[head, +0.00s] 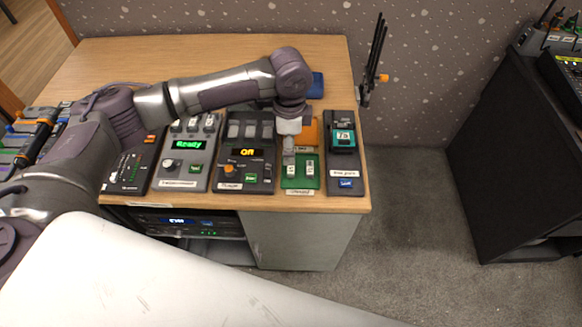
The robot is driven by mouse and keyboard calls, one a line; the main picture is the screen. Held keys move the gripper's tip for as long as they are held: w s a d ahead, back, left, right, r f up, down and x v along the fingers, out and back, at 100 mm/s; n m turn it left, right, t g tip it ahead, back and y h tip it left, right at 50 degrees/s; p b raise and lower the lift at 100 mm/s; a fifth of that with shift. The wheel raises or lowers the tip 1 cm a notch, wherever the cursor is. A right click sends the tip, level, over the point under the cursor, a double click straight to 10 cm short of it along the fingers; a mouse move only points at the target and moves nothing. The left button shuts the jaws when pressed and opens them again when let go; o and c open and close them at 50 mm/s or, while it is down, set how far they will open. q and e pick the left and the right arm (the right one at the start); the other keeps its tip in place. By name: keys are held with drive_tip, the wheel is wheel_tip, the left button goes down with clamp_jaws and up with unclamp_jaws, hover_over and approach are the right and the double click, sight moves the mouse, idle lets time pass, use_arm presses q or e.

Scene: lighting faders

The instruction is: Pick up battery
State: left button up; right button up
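My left arm reaches in from the left over the desk, and its gripper (289,150) points down just behind the green tray (300,184). The fingers are small and seen from above, so I cannot tell whether they are open or shut, or whether they touch anything. Two small pale upright items (309,170), possibly batteries, show in the green tray. A teal and black block (342,139), which may also be a battery, sits on a dark unit (345,178) to the right of the gripper. An orange tray (311,131) lies behind, partly hidden by my wrist. My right gripper is not in view.
Control boxes with lit displays, one reading "Ready" (187,145), stand in a row along the desk's front edge to the left. Black antennas (374,55) rise at the back right corner. The wooden desk top (215,55) behind my arm is mostly bare.

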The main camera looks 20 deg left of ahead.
sight(291, 167)
use_arm(q)
drive_tip(key=f, duration=0.8)
drive_tip(key=shift+d+f+p, duration=0.2)
drive_tip(key=shift+f+p, duration=0.05)
drive_tip(key=shift+p, duration=0.05)
drive_tip(key=c, duration=1.2)
